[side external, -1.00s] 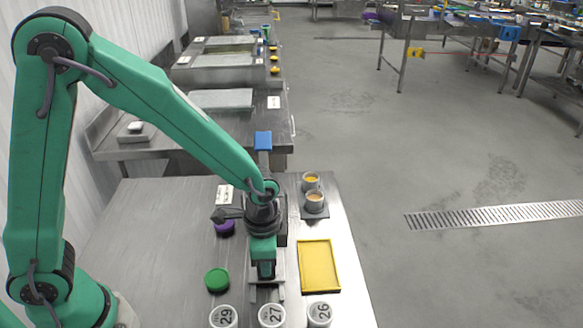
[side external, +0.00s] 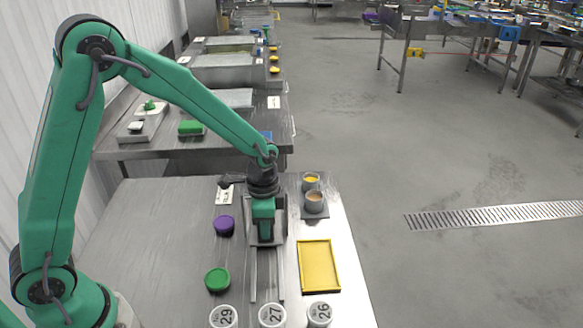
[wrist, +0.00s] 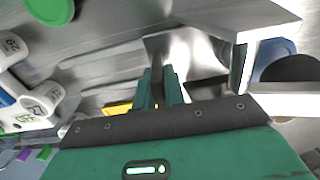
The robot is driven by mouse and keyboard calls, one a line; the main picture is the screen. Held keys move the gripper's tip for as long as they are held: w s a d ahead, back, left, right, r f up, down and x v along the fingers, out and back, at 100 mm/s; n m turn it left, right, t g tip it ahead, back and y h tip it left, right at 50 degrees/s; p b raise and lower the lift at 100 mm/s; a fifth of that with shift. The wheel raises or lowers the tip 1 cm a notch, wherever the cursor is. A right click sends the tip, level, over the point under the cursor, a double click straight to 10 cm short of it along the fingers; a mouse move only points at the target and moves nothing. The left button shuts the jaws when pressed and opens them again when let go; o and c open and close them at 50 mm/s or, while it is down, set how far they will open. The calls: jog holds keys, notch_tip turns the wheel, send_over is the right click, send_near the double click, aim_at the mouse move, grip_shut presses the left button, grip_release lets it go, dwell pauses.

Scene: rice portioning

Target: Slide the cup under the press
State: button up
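My gripper (side external: 265,235) points down over the steel rails (side external: 254,275) on the table. In the wrist view, its two green fingers (wrist: 159,78) stand a narrow gap apart. A shiny steel piece (wrist: 190,50) lies just beyond the fingertips; I cannot tell whether it is the cup or whether the fingers grip it. A steel plate and post (wrist: 246,62), likely of the press, stand to its right in that view. In the side view, a blue part (side external: 266,135) shows behind my wrist, and my arm hides most of what is under it.
Two small filled cups (side external: 314,203) stand on a dark mat at the back right. A yellow tray (side external: 320,267) lies right of the rails. Purple (side external: 224,225) and green (side external: 217,279) round things lie left. White numbered containers (side external: 271,316) line the front.

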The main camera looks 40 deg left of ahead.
jog(key=o, duration=0.4)
jog(key=shift+w+a+r, duration=0.1)
jog(key=shift+w+a, duration=0.1)
jog(key=shift+w, duration=0.15)
jog(key=shift+c, duration=0.2)
jog(key=shift+o, duration=0.4)
jog(key=shift+s, duration=0.1)
jog(key=shift+r, duration=0.1)
notch_tip(320, 180, up, 7)
jog(key=shift+f, duration=0.1)
jog(key=shift+r, duration=0.4)
